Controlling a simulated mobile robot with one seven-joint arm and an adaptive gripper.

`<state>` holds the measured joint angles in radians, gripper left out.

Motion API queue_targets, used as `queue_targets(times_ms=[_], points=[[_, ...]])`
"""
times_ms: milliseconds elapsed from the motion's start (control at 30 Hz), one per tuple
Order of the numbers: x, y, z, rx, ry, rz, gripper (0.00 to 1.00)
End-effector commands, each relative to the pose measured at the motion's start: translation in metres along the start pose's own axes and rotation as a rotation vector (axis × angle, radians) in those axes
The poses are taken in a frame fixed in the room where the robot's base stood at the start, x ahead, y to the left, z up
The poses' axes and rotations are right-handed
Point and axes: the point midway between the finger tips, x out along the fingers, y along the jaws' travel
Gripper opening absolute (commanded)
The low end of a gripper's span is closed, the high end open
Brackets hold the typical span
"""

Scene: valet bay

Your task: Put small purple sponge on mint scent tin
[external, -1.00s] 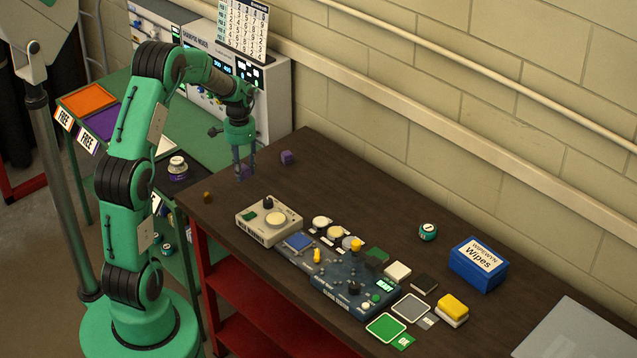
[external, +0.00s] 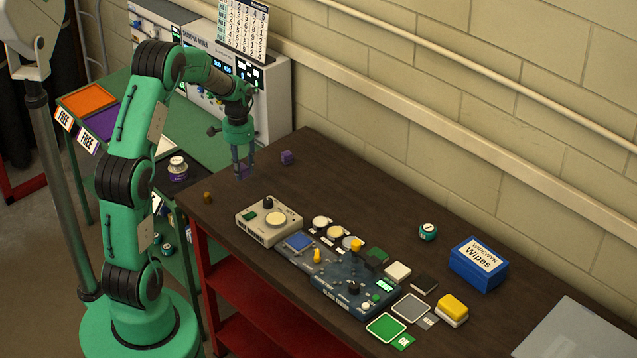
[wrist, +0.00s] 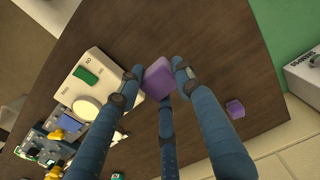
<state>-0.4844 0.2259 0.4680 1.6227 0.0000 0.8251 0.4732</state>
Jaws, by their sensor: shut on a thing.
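My gripper (external: 243,174) is at the far left part of the dark table, its fingers pointing down. In the wrist view its fingers are closed against a purple block (wrist: 158,79), which looks like a small sponge. A second purple block (external: 287,158) lies on the table just right of the gripper; it also shows in the wrist view (wrist: 235,109). A teal tin with a white lid (external: 428,232), seemingly the mint scent tin, stands on the table toward the wall, well to the right. I cannot read its label. Whether the held block touches the table is unclear.
A beige device (external: 268,222), a blue console (external: 352,290) and several small pads fill the front middle of the table. A blue wipes box (external: 478,265) stands right of the teal tin. A brown cube (external: 207,197) lies near the left edge. The table along the wall is mostly clear.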

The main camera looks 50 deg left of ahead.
Motion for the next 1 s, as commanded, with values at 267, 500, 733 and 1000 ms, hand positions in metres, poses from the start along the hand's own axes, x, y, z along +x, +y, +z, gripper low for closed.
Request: queue_targets(times_ms=[267,500,733,1000], points=[[0.004,-0.038,0.009,-0.003,-0.002,0.001,0.21],[0.015,-0.095,0.029,-0.001,-0.002,0.001,0.21],[0.029,-0.151,0.057,0.003,-0.003,0.002,0.21],[0.047,-0.211,0.097,0.007,-0.002,0.001,0.21]])
